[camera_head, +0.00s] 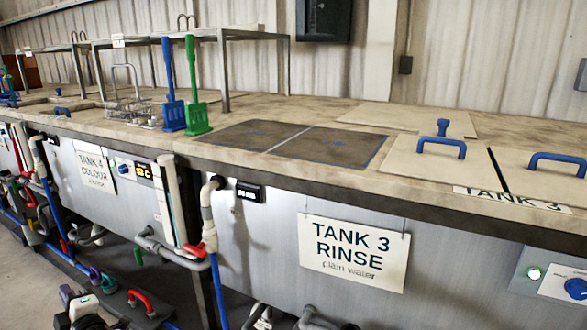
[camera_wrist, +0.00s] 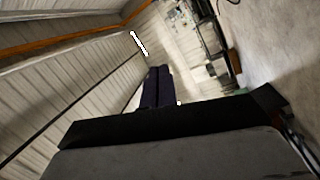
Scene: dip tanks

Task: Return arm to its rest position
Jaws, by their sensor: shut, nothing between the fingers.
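My gripper (camera_wrist: 159,74) shows in the wrist view as two dark fingers pressed together, with nothing between them. It points away from the tanks, toward a far wall and floor, and touches nothing that I can see. In the head view I cannot clearly make out the gripper.
A long bench of dip tanks fills the head view. The TANK 3 RINSE sign (camera_head: 354,252) hangs on its front. Blue (camera_head: 173,113) and green (camera_head: 197,116) paddles stand on top, beside a wire basket (camera_head: 128,107). Pipes and a blue hose (camera_head: 219,290) run along the front.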

